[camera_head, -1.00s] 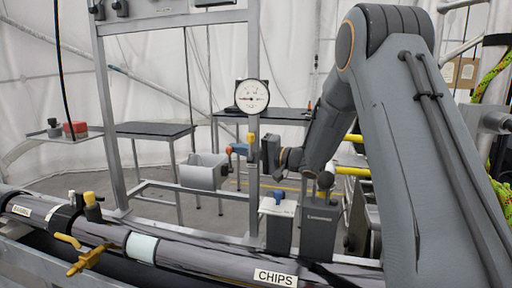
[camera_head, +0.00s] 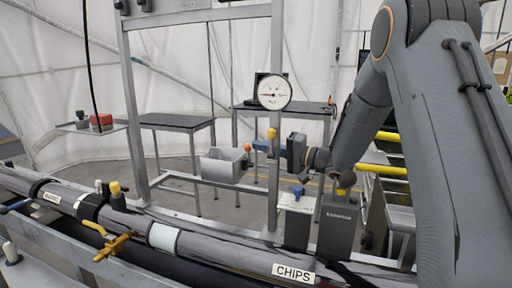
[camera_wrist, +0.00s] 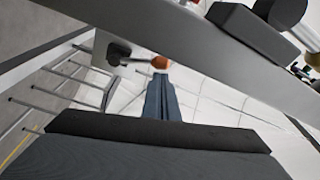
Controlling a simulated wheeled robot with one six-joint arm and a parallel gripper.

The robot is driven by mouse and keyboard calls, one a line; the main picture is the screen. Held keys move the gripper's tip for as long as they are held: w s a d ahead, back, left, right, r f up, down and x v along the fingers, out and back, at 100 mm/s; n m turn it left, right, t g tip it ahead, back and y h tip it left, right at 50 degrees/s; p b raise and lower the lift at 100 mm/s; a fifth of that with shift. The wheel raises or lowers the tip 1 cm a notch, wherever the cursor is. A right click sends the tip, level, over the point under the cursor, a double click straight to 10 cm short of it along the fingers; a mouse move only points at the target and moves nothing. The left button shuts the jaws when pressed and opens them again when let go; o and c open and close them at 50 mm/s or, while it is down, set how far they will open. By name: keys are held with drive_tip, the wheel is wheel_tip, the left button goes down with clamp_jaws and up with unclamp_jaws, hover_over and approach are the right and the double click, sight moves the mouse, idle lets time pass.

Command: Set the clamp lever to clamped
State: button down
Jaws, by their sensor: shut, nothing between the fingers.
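A lever with an orange-red knob (camera_wrist: 160,62) and a dark arm and block (camera_wrist: 120,50) shows in the wrist view. I take it for the clamp lever, but its set position is unclear. In the head view its orange knob (camera_head: 248,147) is just left of the grey upright post. My gripper (camera_head: 258,146) reaches across the post from the right, its blue fingers shut and empty. In the wrist view the fingertips (camera_wrist: 160,74) lie right at the knob; I cannot tell whether they touch it. The dark gripper body fills the lower part.
The grey post (camera_head: 275,200) carries a round gauge (camera_head: 274,92) close above my gripper. A pipe with a yellow valve (camera_head: 115,247) crosses the front. A grey bin (camera_head: 222,168) hangs behind, left.

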drive_tip(key=b+v, duration=0.1)
drive_tip(key=v, duration=0.4)
drive_tip(key=shift+s+d, duration=0.2)
drive_tip(key=shift+d, duration=0.15)
